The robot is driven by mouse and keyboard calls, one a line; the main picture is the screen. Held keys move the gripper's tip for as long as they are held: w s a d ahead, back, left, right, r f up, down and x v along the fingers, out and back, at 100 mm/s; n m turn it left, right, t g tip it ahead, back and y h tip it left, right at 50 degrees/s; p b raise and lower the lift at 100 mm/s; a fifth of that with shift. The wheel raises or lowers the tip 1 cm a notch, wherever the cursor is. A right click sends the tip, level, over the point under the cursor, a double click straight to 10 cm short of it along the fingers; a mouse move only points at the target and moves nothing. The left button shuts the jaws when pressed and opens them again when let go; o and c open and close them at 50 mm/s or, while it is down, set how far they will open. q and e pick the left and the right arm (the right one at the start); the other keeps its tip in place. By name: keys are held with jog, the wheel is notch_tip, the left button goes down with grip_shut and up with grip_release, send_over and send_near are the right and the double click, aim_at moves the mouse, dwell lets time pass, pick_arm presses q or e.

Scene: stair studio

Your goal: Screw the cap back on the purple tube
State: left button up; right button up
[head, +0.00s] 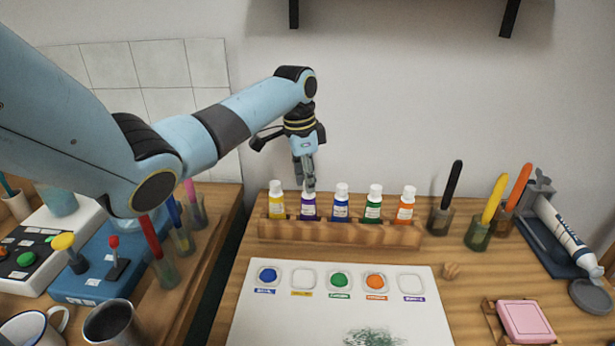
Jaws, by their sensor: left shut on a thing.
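The purple tube (309,209) stands upright in a wooden rack (340,234), between a yellow tube (276,207) and a blue tube (341,208). My left gripper (309,187) points down right above the purple tube, with its fingers shut on the white cap (309,195) at the tube's top. The fingers hide part of the cap, so I cannot tell how tightly it sits on the neck. My right gripper is not in view.
Green (373,209) and orange (405,209) tubes with white caps stand further right in the rack. A white palette sheet (340,310) with paint wells lies in front. Marker cups (478,233) and a large paint tube (567,235) are at the right.

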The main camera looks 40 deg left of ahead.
pick_arm(q)
jog(key=shift+f, duration=0.15)
dwell(0.6)
jog(key=o, duration=1.1)
jog(key=shift+c, duration=0.2)
notch_tip(320, 180, up, 3)
jog(key=p, duration=0.3)
jog(key=shift+f, duration=0.15)
jog(key=shift+r+p, duration=1.15)
jog(key=shift+r, duration=0.95)
